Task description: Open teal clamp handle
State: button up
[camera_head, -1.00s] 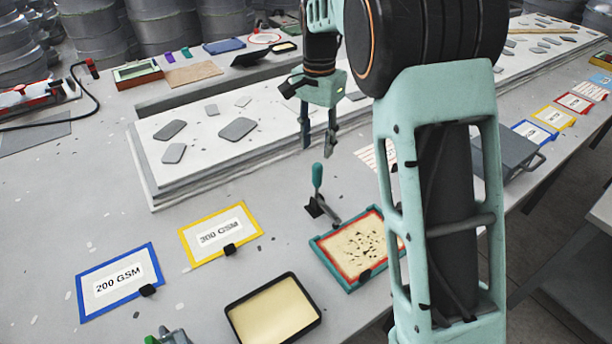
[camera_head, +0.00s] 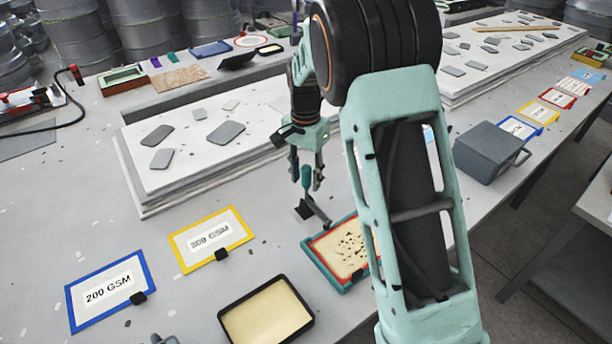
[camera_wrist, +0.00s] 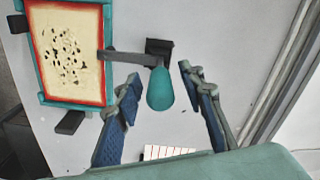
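The teal clamp handle (camera_head: 306,177) stands up from a dark clamp base (camera_head: 304,211) beside the teal-framed mould (camera_head: 309,248). In the wrist view the teal handle (camera_wrist: 160,89) points toward the camera, and a dark clamp arm (camera_wrist: 122,57) runs from it to the mould frame (camera_wrist: 106,50), which has a red inner border and a speckled cream panel. My gripper (camera_head: 306,186) is open, its fingers on either side of the handle's upper part. In the wrist view the handle lies between the fingertips (camera_wrist: 158,80), with a gap on each side.
A blue-framed 200 GSM card (camera_head: 72,300), a yellow-framed card (camera_head: 180,258) and a black tray (camera_head: 225,318) lie to the left and front. A white slab (camera_head: 180,190) with grey pieces is behind. A grey box (camera_head: 485,155) stands right.

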jog(key=shift+c, duration=0.5)
grip_shut()
